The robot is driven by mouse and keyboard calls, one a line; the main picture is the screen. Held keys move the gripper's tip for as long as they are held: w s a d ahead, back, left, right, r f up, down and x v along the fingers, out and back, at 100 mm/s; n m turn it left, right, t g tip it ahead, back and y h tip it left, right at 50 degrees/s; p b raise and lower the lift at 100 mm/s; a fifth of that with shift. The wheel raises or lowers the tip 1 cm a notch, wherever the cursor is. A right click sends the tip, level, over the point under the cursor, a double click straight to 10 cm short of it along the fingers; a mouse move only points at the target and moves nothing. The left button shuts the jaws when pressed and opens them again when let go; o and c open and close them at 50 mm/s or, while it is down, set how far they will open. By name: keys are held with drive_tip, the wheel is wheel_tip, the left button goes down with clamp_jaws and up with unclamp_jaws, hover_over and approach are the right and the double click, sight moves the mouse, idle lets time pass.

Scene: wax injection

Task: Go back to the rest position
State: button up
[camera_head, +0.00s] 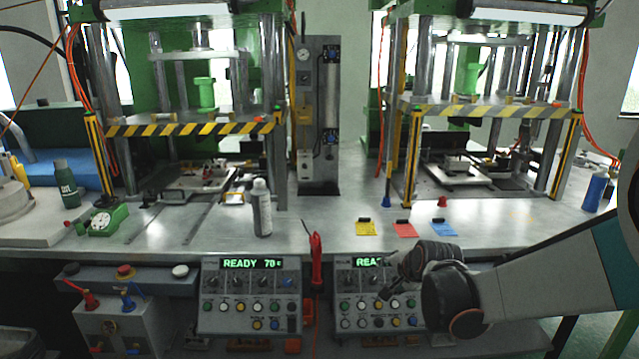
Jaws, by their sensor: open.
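My gripper (392,284) is at the end of my arm, which reaches in from the right edge. It hangs in front of the right control panel (378,314) and covers part of its display. The gripper is small and dark in this view; it looks open, and I see nothing held in it. The left control panel (248,300) shows "READY 70" in green.
Two wax presses stand behind, the left press (190,129) and the right press (490,111).

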drive_tip(key=s+r+n+g, duration=0.1)
drive_tip(key=s+r+n, duration=0.25)
drive_tip(key=s, duration=0.45)
drive_tip(key=s+r+n, duration=0.3)
drive_tip(key=s+r, duration=0.1)
drive_tip(key=s, duration=0.3)
drive_tip(key=s+n+g+h, duration=0.1)
drive_tip(key=s+n, duration=0.5)
drive_tip(key=s, duration=1)
drive_tip(key=shift+s+a+f, duration=0.2)
drive_tip(key=shift+f, duration=0.25)
drive_tip(key=shift+c, duration=0.2)
